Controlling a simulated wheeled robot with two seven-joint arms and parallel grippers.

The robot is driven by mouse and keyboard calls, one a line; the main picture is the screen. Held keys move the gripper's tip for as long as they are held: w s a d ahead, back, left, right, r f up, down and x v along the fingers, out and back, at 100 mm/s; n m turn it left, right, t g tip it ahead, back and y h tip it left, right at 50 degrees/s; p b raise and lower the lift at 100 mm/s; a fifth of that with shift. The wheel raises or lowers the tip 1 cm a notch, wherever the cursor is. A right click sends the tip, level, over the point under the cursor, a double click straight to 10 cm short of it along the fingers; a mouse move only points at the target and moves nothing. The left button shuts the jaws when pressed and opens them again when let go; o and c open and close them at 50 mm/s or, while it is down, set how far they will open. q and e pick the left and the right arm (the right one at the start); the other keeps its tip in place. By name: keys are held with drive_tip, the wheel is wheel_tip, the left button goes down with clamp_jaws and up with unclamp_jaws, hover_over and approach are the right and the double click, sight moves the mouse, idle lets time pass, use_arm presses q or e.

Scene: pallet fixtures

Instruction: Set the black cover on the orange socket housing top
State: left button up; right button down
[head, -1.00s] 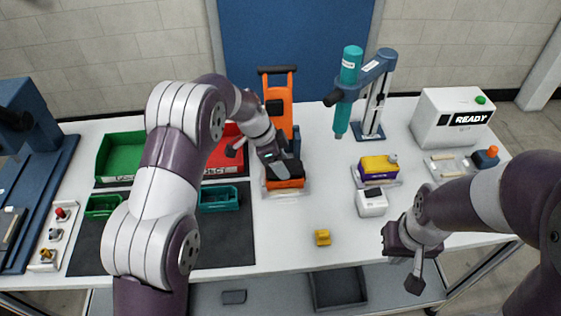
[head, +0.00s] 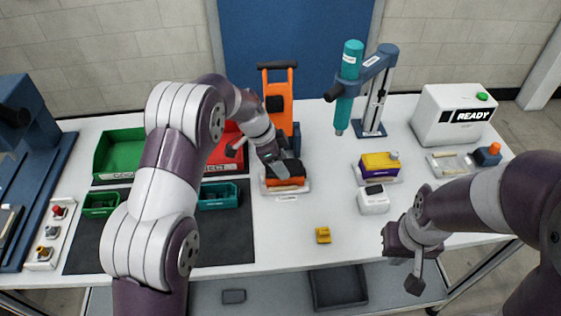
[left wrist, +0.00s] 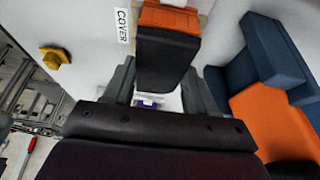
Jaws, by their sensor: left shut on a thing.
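The orange socket housing (head: 284,183) sits on a pale plate at the middle of the table. My left gripper (head: 278,166) is shut on the black cover (head: 291,168), right at the housing's top. In the left wrist view the black cover (left wrist: 167,62) is between the two fingers, and the orange housing (left wrist: 168,18) shows at its far end. I cannot tell whether the cover is fully seated, as the gripper hides part of it. My right gripper (head: 405,262) hangs at the table's front right, away from the housing; its jaw opening is unclear.
An orange and blue stand (head: 279,100) rises just behind the housing. A teal tool on a blue post (head: 373,95) and a yellow-purple block (head: 380,166) stand to the right. A yellow piece (head: 323,235) lies in front, with clear table around it.

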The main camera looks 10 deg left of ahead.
use_arm(q)
drive_tip(key=o, duration=1.1)
drive_tip(key=shift+r, duration=0.1)
drive_tip(key=b+v, duration=0.1)
drive_tip(key=v, duration=0.4)
drive_tip(key=shift+a, duration=0.15)
drive_tip(key=p+v, duration=0.5)
drive_tip(key=v, duration=0.2)
drive_tip(key=shift+s+a+r, duration=0.1)
drive_tip(key=shift+r, duration=0.1)
